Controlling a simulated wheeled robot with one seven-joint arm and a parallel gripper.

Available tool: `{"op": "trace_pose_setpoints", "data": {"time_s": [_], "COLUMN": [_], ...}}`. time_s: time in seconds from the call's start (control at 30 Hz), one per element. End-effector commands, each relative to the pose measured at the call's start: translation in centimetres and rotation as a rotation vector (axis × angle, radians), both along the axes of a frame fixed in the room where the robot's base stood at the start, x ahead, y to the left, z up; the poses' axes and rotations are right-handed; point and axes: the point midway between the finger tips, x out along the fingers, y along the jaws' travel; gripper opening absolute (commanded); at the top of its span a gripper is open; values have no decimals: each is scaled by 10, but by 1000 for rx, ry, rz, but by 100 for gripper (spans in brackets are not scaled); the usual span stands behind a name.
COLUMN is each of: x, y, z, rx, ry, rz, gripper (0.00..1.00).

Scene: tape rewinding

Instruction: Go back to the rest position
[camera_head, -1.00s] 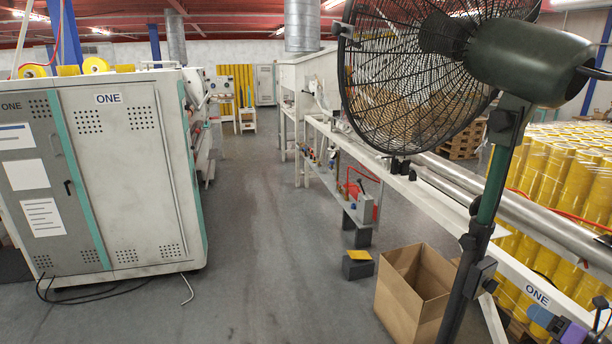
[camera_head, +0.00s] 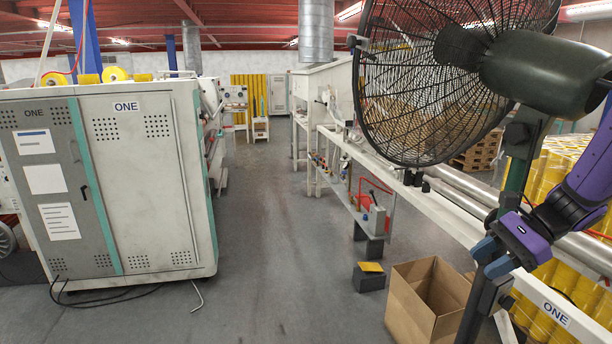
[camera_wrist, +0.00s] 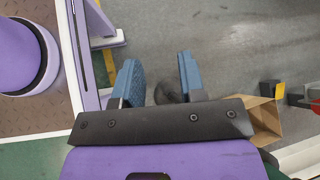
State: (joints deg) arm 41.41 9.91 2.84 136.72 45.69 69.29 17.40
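My gripper (camera_head: 490,258) has blue fingers and a purple wrist. It hangs at the right of the head view, by the dark fan stand and above the white bench edge. In the wrist view my gripper (camera_wrist: 158,74) has its two blue fingers well apart. Nothing is held between them. A dark shape shows beyond the gap, over the grey floor; I cannot tell what it is.
The large fan (camera_head: 445,75) stands close on the right. An open cardboard box (camera_head: 412,308) is on the floor below my gripper. A white cabinet (camera_head: 145,190) marked ONE stands left. The grey floor aisle (camera_head: 260,240) is clear.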

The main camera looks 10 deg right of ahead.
Motion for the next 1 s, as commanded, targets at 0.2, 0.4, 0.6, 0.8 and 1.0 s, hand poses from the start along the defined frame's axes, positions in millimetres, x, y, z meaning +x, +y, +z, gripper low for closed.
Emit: {"op": "trace_pose_setpoints", "data": {"time_s": [0.2, 0.4, 0.6, 0.8, 1.0], "x": [-20, -43, -68, -93, -114], "y": [41, 68, 88, 102, 108], "z": [36, 65, 92, 119, 141], "rx": [-240, -451, -656, -862, -1036], "ry": [-136, -277, -434, -611, -771], "rz": [285, 534, 767, 981, 1142], "gripper": [37, 37, 37, 37, 37]}}
